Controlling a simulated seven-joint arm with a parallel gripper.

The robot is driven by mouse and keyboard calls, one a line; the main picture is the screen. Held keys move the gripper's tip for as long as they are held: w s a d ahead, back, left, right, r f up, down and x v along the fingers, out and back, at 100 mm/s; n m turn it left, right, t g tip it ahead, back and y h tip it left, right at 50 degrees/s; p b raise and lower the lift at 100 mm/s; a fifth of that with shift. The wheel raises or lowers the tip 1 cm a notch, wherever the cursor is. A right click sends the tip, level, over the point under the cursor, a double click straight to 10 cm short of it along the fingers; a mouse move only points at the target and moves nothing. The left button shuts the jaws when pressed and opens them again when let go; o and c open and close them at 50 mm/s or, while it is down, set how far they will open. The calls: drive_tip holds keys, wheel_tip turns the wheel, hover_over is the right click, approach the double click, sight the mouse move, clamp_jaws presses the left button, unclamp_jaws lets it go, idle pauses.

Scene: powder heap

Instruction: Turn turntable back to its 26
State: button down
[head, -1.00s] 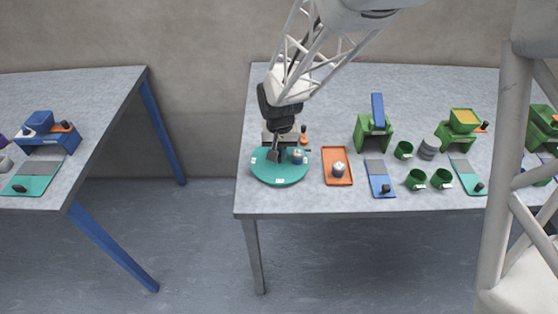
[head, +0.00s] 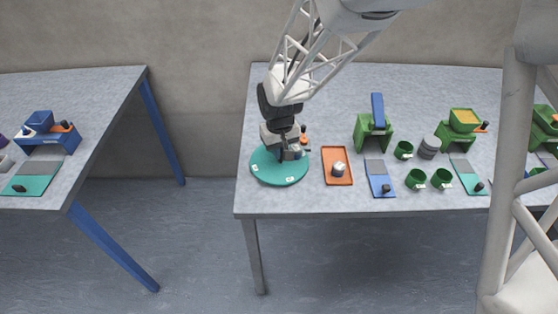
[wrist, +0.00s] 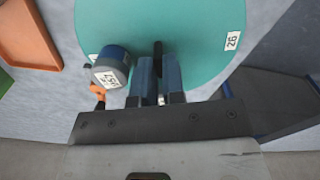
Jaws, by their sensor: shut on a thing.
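The teal round turntable (head: 268,174) lies at the left front of the right-hand table, with white labels around its rim. In the wrist view, its teal top (wrist: 195,30) carries a label reading 26 (wrist: 232,40) near the right edge. My gripper (wrist: 159,72) is low over the turntable and shut on a dark upright peg (wrist: 158,48), mostly hidden between the fingers. It also shows in the head view (head: 290,156).
An orange tray (head: 331,154) with a small jar (head: 339,168) lies right of the turntable. A blue board (head: 378,168), green stands (head: 374,138) and several green cups (head: 415,180) lie farther right. A small orange item (head: 304,138) is behind the turntable.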

drive_tip(key=shift+n, duration=2.2)
drive_tip(key=shift+n, duration=2.5)
drive_tip(key=shift+n, duration=1.9)
